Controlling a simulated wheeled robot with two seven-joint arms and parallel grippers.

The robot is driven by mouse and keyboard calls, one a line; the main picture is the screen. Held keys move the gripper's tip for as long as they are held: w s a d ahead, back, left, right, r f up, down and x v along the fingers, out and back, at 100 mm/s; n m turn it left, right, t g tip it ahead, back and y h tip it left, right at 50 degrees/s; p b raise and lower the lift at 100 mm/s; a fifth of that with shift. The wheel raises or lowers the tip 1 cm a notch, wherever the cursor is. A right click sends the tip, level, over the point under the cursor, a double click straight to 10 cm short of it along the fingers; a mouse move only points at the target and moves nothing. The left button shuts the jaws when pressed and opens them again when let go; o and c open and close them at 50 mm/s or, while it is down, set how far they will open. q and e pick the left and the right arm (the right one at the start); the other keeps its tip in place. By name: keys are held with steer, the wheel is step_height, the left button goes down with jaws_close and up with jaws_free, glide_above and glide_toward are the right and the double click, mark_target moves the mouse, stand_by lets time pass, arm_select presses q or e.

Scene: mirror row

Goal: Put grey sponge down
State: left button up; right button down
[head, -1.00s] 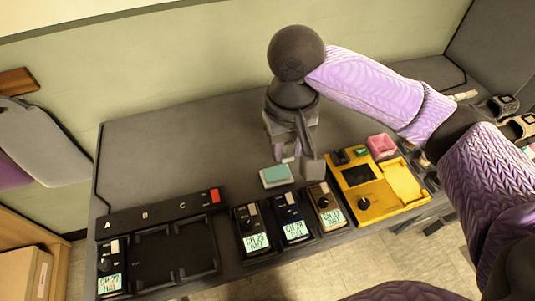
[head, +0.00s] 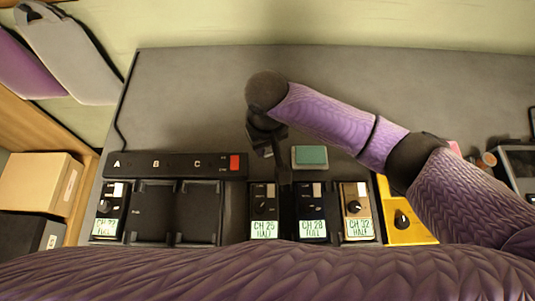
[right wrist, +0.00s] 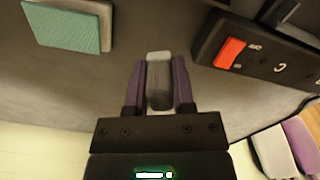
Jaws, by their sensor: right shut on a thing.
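My right gripper (head: 267,149) hangs over the grey table, left of a teal-topped pad and just right of the black A-B-C rack. In the right wrist view its two purple fingers (right wrist: 159,82) are shut on a small grey block with a paler end, which I take as the grey sponge (right wrist: 159,88). In the head view the block is mostly hidden by the gripper. I cannot tell whether it touches the table (head: 200,100). My left gripper is not in view.
The teal-topped pad (head: 310,156) lies close to the right. The black rack (head: 175,165) with a red switch (head: 235,162) is at the left. Several labelled radio-like units (head: 312,212) stand along the front, with a yellow case (head: 403,222). The table behind is clear.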

mark_target(267, 160)
step_height(267, 160, down, 4)
steer(key=shift+f+b, duration=0.1)
steer(key=shift+b, duration=0.7)
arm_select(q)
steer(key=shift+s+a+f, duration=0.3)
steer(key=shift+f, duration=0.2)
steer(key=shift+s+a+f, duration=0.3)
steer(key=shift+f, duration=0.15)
arm_select(e)
steer(key=shift+c, duration=2.3)
jaws_free()
steer(key=shift+r, duration=0.2)
step_height(267, 160, up, 12)
steer(key=p, duration=0.6)
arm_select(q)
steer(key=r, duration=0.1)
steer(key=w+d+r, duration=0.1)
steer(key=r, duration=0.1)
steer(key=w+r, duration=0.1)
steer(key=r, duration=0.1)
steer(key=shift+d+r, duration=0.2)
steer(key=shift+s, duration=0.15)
arm_select(e)
steer(key=shift+f, duration=0.1)
